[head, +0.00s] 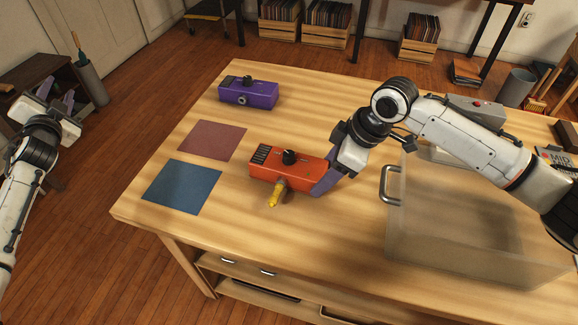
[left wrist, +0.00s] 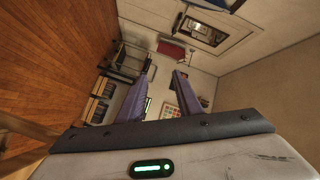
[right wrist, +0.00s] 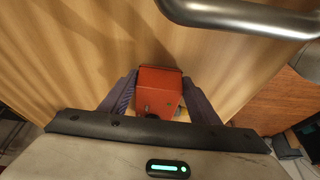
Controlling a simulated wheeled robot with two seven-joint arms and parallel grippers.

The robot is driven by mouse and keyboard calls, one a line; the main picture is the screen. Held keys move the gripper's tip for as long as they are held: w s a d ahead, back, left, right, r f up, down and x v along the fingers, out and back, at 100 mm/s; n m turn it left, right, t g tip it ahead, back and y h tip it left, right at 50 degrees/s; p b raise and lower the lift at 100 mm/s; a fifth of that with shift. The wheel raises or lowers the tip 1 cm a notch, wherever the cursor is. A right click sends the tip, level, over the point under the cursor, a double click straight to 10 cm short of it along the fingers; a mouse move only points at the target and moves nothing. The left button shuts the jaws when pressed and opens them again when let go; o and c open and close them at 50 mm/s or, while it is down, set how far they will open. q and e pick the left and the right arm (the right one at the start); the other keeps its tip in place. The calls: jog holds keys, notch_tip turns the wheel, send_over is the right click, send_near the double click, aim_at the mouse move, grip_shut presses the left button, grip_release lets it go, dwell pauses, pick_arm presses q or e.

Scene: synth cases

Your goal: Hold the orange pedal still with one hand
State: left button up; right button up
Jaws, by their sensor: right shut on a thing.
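The orange pedal (head: 298,178) lies on the wooden table, with a black knob and a dark slotted panel on top. A yellow plug (head: 276,194) sticks out from its near side. My right gripper (head: 326,178) is shut on the pedal's right end. In the right wrist view the pedal (right wrist: 158,92) sits between the two purple fingers. My left gripper (head: 62,108) is off the table at the far left, away from the pedal. In the left wrist view its fingers (left wrist: 165,75) are apart with nothing between them.
A purple pedal (head: 248,94) stands at the back left of the table. A red mat (head: 212,140) and a blue mat (head: 182,187) lie along the left side. A clear bin (head: 470,245) with a metal handle (head: 386,184) stands at right.

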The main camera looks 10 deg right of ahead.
pick_arm(q)
jog(key=w+d+r+n+t+h, duration=0.15)
jog(key=d+r, duration=0.25)
jog(key=r, duration=0.4)
jog(key=w+d+r+t, duration=0.1)
jog(key=w+d+r, duration=0.2)
jog(key=r, duration=0.5)
jog(key=s+d+f+g+h, duration=0.1)
jog(key=s+d+f, duration=0.1)
jog(key=d+f, duration=0.4)
jog(key=s+d+f+g+h, duration=0.1)
jog(key=s+d+f, duration=0.15)
jog(key=d, duration=0.45)
jog(key=n+g+h, duration=0.2)
jog(key=g+h, duration=0.4)
jog(key=g, duration=0.2)
send_near(273, 197)
jog(key=shift+x, duration=4.55)
jog(key=shift+c, duration=0.4)
